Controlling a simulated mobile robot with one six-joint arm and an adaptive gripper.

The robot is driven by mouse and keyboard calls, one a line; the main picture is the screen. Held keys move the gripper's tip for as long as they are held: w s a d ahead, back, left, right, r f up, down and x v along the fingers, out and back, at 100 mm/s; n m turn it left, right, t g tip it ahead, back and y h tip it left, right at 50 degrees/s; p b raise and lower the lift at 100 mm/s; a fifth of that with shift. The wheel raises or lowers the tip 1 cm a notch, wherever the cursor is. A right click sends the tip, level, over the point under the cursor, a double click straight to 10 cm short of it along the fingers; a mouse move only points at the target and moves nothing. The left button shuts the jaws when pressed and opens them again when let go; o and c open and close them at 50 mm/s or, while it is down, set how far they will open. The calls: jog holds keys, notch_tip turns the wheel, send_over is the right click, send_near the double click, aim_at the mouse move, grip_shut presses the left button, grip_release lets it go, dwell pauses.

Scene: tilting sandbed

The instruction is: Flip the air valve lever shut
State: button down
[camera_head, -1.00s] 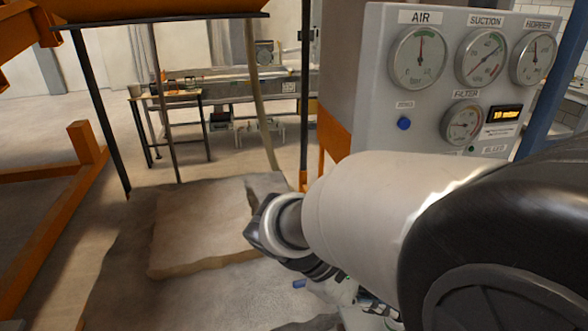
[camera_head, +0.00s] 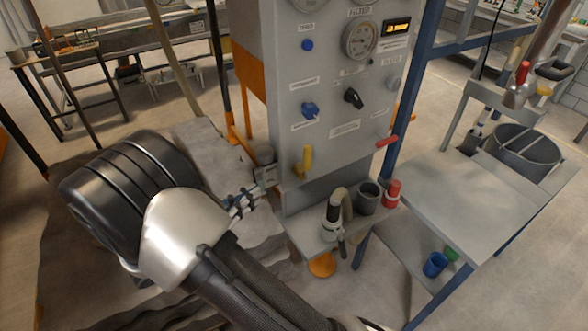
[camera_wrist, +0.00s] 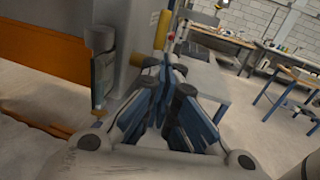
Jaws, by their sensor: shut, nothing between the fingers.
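A yellow lever (camera_head: 303,162) stands out from the lower left of the grey control panel (camera_head: 283,108); it points roughly upright. I take it as the air valve lever, but its label is too small to read. A yellow part, likely the same lever, shows at the top of the wrist view (camera_wrist: 163,29). My gripper (camera_head: 243,201) is left of the panel's lower edge, below and left of the lever and apart from it. In the wrist view my gripper (camera_wrist: 170,72) has its blue fingers shut and empty.
A grey fitting (camera_head: 264,165) juts from the panel's left side, close to my gripper. A red lever (camera_head: 387,141) and a black knob (camera_head: 353,98) are farther right on the panel.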

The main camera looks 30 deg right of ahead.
aim_at(304, 163)
jog(key=b+x, duration=0.2)
jog(key=x, duration=1.2)
jog(key=shift+b, duration=0.4)
jog(key=shift+w, duration=0.1)
jog(key=shift+w+d+r+p, duration=0.1)
jog(key=shift+r+p, duration=0.05)
jog(key=shift+p, duration=0.35)
jog(key=shift+s+d+y, duration=0.1)
jog(key=shift+s+y, duration=0.15)
jog(key=shift+y, duration=0.05)
jog(key=shift+w+p, duration=0.15)
jog(key=shift+p, duration=0.25)
